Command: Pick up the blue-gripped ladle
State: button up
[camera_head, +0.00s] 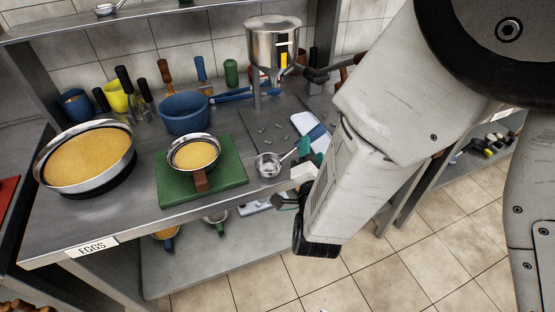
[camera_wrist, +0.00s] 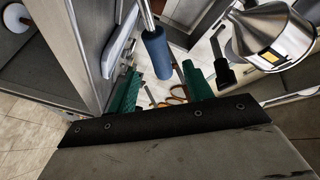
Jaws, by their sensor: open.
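The blue-gripped ladle shows in the head view as a small metal bowl (camera_head: 268,166) at the table's front edge, its handle running up and right toward my gripper (camera_head: 311,152). In the wrist view its blue grip (camera_wrist: 157,53) is in the picture between the two green fingers of my gripper (camera_wrist: 160,72), with the metal shaft rising out of the top edge. The fingers stand apart on either side of the grip, and I see no clear contact. The ladle's bowl is outside the wrist view.
A metal funnel (camera_head: 272,42) stands behind the ladle, also in the wrist view (camera_wrist: 268,38). A green board (camera_head: 228,180) with a filled pan (camera_head: 194,153) lies to the left. A white-and-blue item (camera_head: 311,128) lies close behind my fingers. A blue pot (camera_head: 184,116) stands farther back.

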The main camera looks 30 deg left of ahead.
aim_at(312, 140)
jog(key=x, duration=0.6)
jog(key=shift+w, duration=0.15)
grip_shut()
